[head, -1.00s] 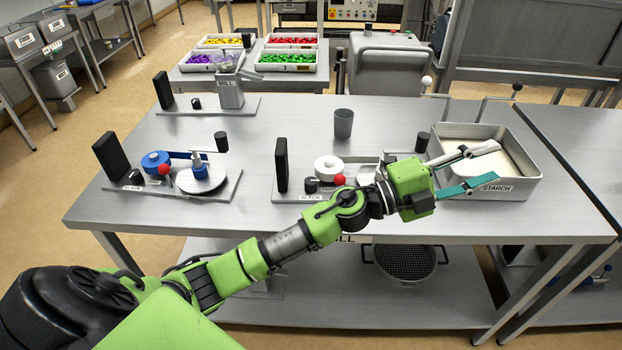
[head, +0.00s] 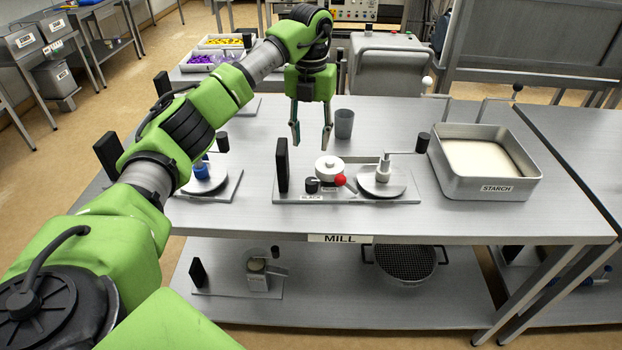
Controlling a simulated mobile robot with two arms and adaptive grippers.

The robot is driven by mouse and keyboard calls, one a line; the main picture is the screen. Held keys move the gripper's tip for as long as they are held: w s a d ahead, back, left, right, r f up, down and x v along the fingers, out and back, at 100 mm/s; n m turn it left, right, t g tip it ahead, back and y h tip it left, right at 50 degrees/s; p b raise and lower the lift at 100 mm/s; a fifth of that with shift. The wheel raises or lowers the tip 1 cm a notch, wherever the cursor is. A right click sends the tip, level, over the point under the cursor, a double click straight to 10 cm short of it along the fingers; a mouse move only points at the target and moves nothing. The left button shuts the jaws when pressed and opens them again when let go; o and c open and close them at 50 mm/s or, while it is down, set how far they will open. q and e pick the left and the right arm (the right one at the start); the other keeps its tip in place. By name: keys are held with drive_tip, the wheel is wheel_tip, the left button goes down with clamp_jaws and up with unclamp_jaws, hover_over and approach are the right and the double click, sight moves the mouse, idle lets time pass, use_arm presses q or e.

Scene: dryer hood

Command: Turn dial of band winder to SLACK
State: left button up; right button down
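A winder unit with a grey base plate (head: 345,197) stands at the middle front of the table. It carries a black upright block (head: 282,165), a white spool (head: 328,168), a red ball knob (head: 340,180) and a round grey platter (head: 381,182) with a crank. The dial's pointer setting cannot be told. My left gripper (head: 311,140) is open and empty, fingers pointing down, above and behind the dial, apart from it. My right gripper is out of view.
A starch tray (head: 487,188) stands at the right and a grey cup (head: 344,124) behind the winder. The table front edge is clear.

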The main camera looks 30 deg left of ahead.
sight(311, 181)
use_arm(q)
wheel_tip(311, 181, down, 14)
drive_tip(key=p, duration=0.3)
drive_tip(key=shift+r, duration=0.15)
drive_tip(key=c, duration=1.1)
